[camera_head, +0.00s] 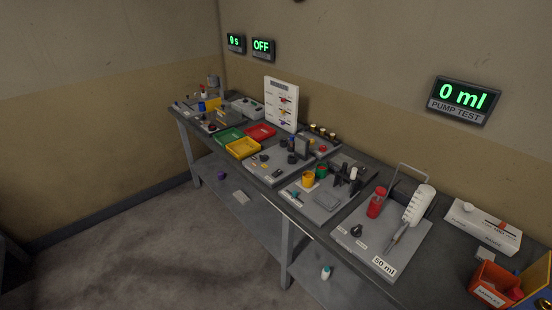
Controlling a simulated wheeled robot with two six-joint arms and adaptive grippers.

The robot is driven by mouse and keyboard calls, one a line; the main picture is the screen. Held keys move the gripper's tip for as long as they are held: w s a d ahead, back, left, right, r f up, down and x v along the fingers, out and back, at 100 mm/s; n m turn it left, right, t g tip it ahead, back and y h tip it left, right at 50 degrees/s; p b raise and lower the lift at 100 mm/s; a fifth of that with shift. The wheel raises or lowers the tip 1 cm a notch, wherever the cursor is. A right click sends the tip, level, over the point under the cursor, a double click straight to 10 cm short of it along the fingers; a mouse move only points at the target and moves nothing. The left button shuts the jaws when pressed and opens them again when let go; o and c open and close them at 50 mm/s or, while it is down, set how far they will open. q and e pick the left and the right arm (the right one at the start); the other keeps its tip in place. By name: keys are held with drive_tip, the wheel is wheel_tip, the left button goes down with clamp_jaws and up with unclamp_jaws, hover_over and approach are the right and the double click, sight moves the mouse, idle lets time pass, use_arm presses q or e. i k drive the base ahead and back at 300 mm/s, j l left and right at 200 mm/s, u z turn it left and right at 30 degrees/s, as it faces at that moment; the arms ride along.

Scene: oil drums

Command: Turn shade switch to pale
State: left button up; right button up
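I cannot pick out the shade switch for certain, and no label that reads "pale" is legible. A small black knob (356,230) sits on the grey panel (345,248) marked "50 ml", with small white labels near it that are too small to read. Other dark knobs (265,157) sit on a grey panel (262,173) near the middle of the bench. A white board (281,86) with several coloured marks stands upright at the back. Neither of my grippers shows in the head view.
The long bench (315,225) runs along the wall. Green (229,136), yellow (243,148) and red (260,132) trays lie on it. A red cylinder (377,203) and white bottle (419,205) stand right. Displays read "0 s" (235,42), "OFF" (262,48) and "0 ml" (463,97). The left floor is clear.

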sight(263, 158)
drive_tip(key=i+j, duration=0.35)
drive_tip(key=j, duration=0.2)
drive_tip(key=i+j, duration=0.35)
drive_tip(key=j, duration=0.15)
drive_tip(key=i+j, duration=0.4)
drive_tip(key=j, duration=0.15)
drive_tip(key=i+j+u, duration=0.1)
drive_tip(key=i+j, duration=0.25)
drive_tip(key=j, duration=0.2)
